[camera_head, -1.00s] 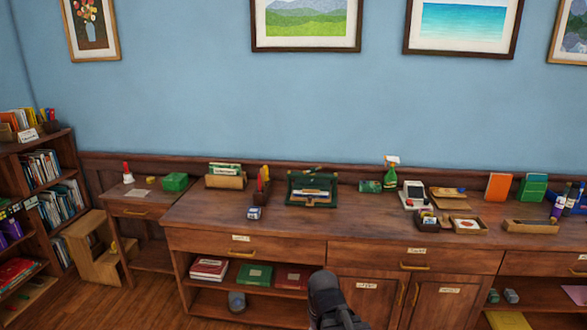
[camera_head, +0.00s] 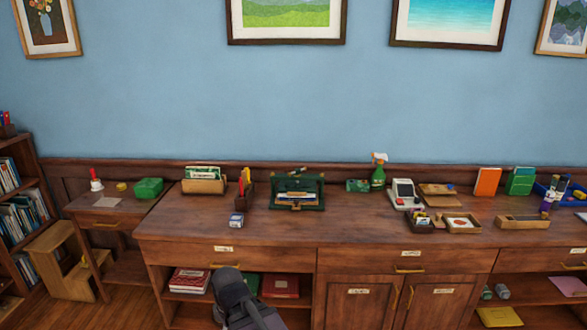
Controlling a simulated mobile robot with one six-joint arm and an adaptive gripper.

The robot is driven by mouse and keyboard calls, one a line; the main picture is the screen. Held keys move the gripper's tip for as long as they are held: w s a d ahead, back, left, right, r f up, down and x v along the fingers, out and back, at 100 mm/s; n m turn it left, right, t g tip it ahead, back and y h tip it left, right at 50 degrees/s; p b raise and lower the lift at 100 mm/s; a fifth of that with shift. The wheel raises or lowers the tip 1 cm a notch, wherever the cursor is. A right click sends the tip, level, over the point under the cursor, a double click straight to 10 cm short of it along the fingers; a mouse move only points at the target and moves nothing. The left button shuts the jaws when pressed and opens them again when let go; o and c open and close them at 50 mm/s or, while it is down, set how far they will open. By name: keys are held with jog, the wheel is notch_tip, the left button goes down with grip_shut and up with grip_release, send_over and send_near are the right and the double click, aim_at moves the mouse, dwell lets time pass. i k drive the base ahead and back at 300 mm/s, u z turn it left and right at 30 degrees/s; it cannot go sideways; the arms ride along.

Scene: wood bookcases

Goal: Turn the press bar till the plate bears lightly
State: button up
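The press (camera_head: 297,192) is a dark green frame on the counter, left of the middle of the picture. A small stack of pale and blue books or papers (camera_head: 297,196) sits inside it. A bar shows along its top (camera_head: 297,171), but its angle and the gap under the plate are too small to tell. A dark part of my arm shows at the bottom edge, below and in front of the press. My gripper's fingers are not in view.
The counter (camera_head: 330,228) in front of the press is mostly bare.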

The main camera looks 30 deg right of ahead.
aim_at(297, 171)
jog(key=u, duration=0.05)
jog(key=i, duration=0.55)
jog(key=z, duration=0.55)
jog(key=i, duration=0.75)
jog(key=z, duration=0.6)
